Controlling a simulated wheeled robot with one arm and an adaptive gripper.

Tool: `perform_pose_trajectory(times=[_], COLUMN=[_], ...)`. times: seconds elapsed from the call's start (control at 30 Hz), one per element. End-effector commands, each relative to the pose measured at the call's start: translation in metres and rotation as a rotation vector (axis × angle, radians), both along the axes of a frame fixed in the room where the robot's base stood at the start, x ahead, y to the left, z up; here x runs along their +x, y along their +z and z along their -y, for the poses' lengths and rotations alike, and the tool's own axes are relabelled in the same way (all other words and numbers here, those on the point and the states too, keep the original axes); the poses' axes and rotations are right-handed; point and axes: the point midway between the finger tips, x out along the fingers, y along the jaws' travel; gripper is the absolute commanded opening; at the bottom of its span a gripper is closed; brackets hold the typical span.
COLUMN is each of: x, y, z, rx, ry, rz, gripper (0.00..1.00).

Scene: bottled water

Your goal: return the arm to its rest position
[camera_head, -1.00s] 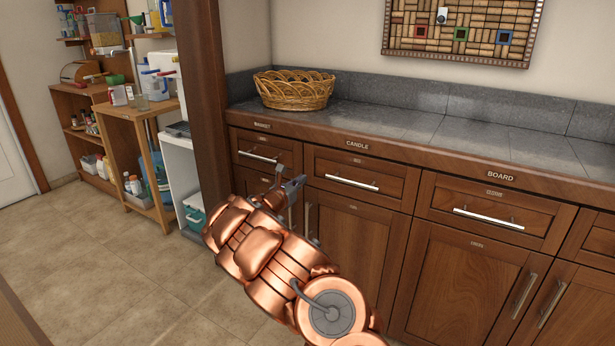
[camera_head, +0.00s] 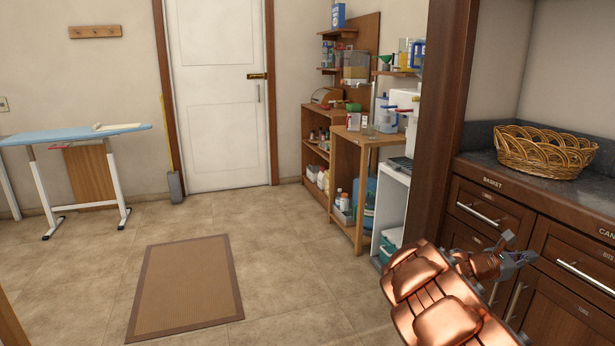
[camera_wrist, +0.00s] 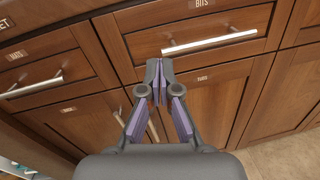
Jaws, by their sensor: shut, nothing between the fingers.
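My copper-coloured arm (camera_head: 436,296) reaches from the bottom edge toward the cabinet at the right in the head view. My gripper (camera_head: 528,256) is at its far end, in front of the wooden drawers. In the wrist view my gripper (camera_wrist: 160,66) has its two purple-padded fingers brought together at the tips, with nothing held. Behind the fingertips are a drawer marked BITS (camera_wrist: 190,28) and the cabinet doors below it.
A wicker basket (camera_head: 545,152) sits on the grey counter. A wooden post (camera_head: 440,130) stands left of the cabinet, beside shelves (camera_head: 345,185) of bottles. A mat (camera_head: 185,288) lies on open floor. An ironing board (camera_head: 75,134) stands at left, a closed white door (camera_head: 222,100) at the back.

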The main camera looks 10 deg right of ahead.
Motion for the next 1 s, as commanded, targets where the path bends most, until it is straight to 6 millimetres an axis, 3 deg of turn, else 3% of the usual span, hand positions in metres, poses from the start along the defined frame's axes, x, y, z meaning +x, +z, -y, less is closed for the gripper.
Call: perform_pose_trajectory(times=[0.07, 0.2, 0.43, 0.77, 1.0], x=[-0.028, -0.079, -0.155, -0.236, -0.279], y=[0.025, 0.048, 0.055, 0.016, -0.024], z=[-0.005, -0.019, -0.060, -0.156, -0.253], rx=[0.018, 0.078, 0.213, 0.497, 0.748], ry=[-0.074, -0.203, -0.405, -0.691, -0.908], rz=[0.103, 0.283, 0.562, 0.874, 0.986], gripper=[0.00, 0.00, 0.00, 0.00, 0.00])
